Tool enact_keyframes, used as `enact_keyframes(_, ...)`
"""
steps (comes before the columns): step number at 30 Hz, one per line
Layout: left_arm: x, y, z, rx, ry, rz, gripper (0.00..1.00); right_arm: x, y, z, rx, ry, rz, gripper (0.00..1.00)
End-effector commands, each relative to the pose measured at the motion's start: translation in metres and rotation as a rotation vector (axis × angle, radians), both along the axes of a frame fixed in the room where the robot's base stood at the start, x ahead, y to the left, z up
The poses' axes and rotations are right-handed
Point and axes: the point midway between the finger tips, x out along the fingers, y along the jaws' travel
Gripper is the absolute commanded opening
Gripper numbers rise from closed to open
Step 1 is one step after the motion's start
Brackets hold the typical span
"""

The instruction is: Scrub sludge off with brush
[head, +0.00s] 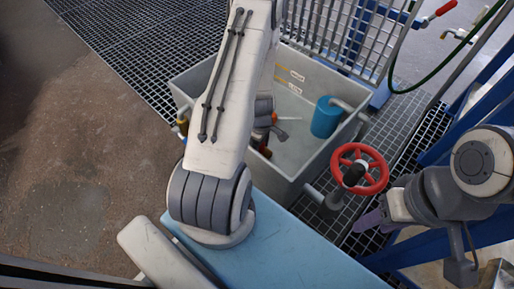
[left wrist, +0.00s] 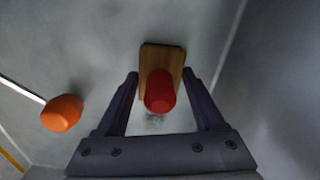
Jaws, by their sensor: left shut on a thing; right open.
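A brush with a wooden block (left wrist: 174,57) and a red handle (left wrist: 160,91) is between the fingers of my left gripper (left wrist: 160,76), which is shut on it. The brush is over the grey floor of the tub (head: 305,150). A faint dark smudge lies just below the handle in the left wrist view; I cannot tell if it is sludge. In the head view my left arm hides most of the left gripper and the brush. My right gripper (head: 370,221) is open and empty, outside the tub beside the red valve wheel.
An orange-handled tool (left wrist: 62,113) with a white rod lies left of the brush. A blue cylinder (head: 326,117) with a pipe stands in the tub's right part. The red valve wheel (head: 372,158) rises outside its near right corner. Railings (head: 330,30) stand behind.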

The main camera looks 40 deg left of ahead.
Motion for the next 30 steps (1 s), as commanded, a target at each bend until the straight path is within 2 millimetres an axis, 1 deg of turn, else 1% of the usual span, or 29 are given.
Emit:
enact_keyframes(1,0.001,-0.004,-0.003,0.001,-0.002,-0.001,0.25,0.0,0.0,-0.007,0.0,0.0,0.0,0.49)
enact_keyframes(3,0.0,-0.009,-0.003,0.0,-0.001,-0.001,0.25,0.0,0.0,-0.012,0.0,0.0,0.0,0.49)
enact_keyframes(15,-0.003,-0.037,-0.002,0.0,-0.002,-0.003,0.25,0.0,0.0,-0.032,0.0,0.0,0.0,0.49)
enact_keyframes(24,-0.004,-0.056,0.0,0.0,-0.001,-0.001,0.25,0.0,0.0,-0.041,0.0,0.0,0.0,0.49)
enact_keyframes(30,-0.005,-0.056,0.001,0.0,0.0,0.002,0.25,0.0,0.0,-0.039,0.0,0.0,0.0,0.49)
